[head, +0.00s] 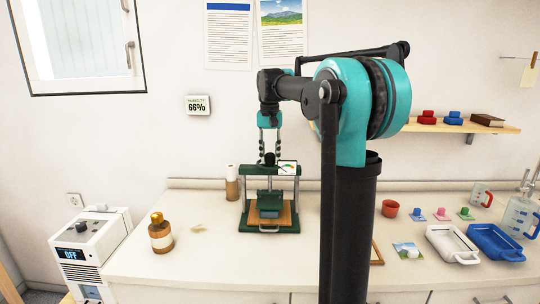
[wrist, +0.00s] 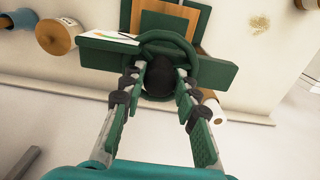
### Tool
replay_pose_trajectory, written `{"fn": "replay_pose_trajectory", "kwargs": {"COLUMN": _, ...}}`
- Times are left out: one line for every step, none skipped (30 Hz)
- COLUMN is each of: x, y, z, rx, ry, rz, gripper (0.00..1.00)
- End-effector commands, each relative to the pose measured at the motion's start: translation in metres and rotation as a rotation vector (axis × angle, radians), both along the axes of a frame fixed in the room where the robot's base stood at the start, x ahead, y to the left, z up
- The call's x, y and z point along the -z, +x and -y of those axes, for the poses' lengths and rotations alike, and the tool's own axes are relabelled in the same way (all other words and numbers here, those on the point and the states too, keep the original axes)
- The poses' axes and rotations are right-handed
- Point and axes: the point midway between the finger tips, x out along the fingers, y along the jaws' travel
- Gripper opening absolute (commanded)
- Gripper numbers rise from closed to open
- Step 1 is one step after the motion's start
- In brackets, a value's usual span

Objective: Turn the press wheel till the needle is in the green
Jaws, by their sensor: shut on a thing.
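The green press (head: 247,206) stands upright on the counter, with a wooden board (head: 284,214) at its base. My gripper (head: 269,157) reaches down from above to the press top. In the wrist view, my gripper (wrist: 161,72) is shut on the dark central knob of the green press wheel (wrist: 176,38), one finger on each side. Part of the wheel is hidden by the knob and fingers. A white gauge (head: 287,169) with a green mark sits at the right of the crossbar. It also shows edge-on in the wrist view (wrist: 108,37). Its needle is too small to read.
A red cup (head: 390,208), white tray (head: 452,243) and blue tray (head: 496,242) are at right. My arm hides some counter right of the press.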

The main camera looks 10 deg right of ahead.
Motion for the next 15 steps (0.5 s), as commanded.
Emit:
{"fn": "replay_pose_trajectory", "kwargs": {"x": -0.0005, "y": 0.0006, "z": -0.0001, "rx": 0.029, "ry": 0.000, "rz": 0.001, "gripper": 0.01}}
{"fn": "replay_pose_trajectory", "kwargs": {"x": -0.0005, "y": 0.0006, "z": -0.0001, "rx": 0.045, "ry": 0.000, "rz": 0.001, "gripper": 0.01}}
{"fn": "replay_pose_trajectory", "kwargs": {"x": -0.0005, "y": 0.0007, "z": 0.0000, "rx": 0.067, "ry": 0.001, "rz": 0.002, "gripper": 0.01}}
{"fn": "replay_pose_trajectory", "kwargs": {"x": -0.0005, "y": 0.0007, "z": 0.0000, "rx": 0.082, "ry": 0.000, "rz": 0.002, "gripper": 0.01}}
{"fn": "replay_pose_trajectory", "kwargs": {"x": -0.0005, "y": 0.0007, "z": 0.0000, "rx": 0.096, "ry": 0.001, "rz": 0.002, "gripper": 0.01}}
{"fn": "replay_pose_trajectory", "kwargs": {"x": -0.0005, "y": 0.0007, "z": 0.0000, "rx": 0.112, "ry": 0.001, "rz": 0.002, "gripper": 0.01}}
{"fn": "replay_pose_trajectory", "kwargs": {"x": -0.0005, "y": 0.0007, "z": 0.0000, "rx": 0.124, "ry": 0.001, "rz": 0.002, "gripper": 0.01}}
{"fn": "replay_pose_trajectory", "kwargs": {"x": -0.0005, "y": 0.0007, "z": 0.0000, "rx": 0.133, "ry": 0.001, "rz": 0.002, "gripper": 0.01}}
{"fn": "replay_pose_trajectory", "kwargs": {"x": -0.0005, "y": 0.0007, "z": 0.0000, "rx": 0.145, "ry": 0.000, "rz": 0.002, "gripper": 0.01}}
{"fn": "replay_pose_trajectory", "kwargs": {"x": -0.0005, "y": 0.0007, "z": 0.0000, "rx": 0.153, "ry": 0.000, "rz": 0.002, "gripper": 0.01}}
{"fn": "replay_pose_trajectory", "kwargs": {"x": -0.0005, "y": 0.0007, "z": 0.0000, "rx": 0.159, "ry": 0.000, "rz": 0.002, "gripper": 0.01}}
{"fn": "replay_pose_trajectory", "kwargs": {"x": -0.0005, "y": 0.0007, "z": 0.0000, "rx": 0.166, "ry": 0.001, "rz": 0.001, "gripper": 0.01}}
{"fn": "replay_pose_trajectory", "kwargs": {"x": -0.0005, "y": 0.0007, "z": 0.0000, "rx": 0.171, "ry": 0.001, "rz": 0.001, "gripper": 0.01}}
{"fn": "replay_pose_trajectory", "kwargs": {"x": -0.0005, "y": 0.0007, "z": 0.0000, "rx": 0.175, "ry": 0.001, "rz": 0.001, "gripper": 0.01}}
{"fn": "replay_pose_trajectory", "kwargs": {"x": -0.0005, "y": 0.0007, "z": 0.0000, "rx": 0.179, "ry": 0.001, "rz": 0.001, "gripper": 0.01}}
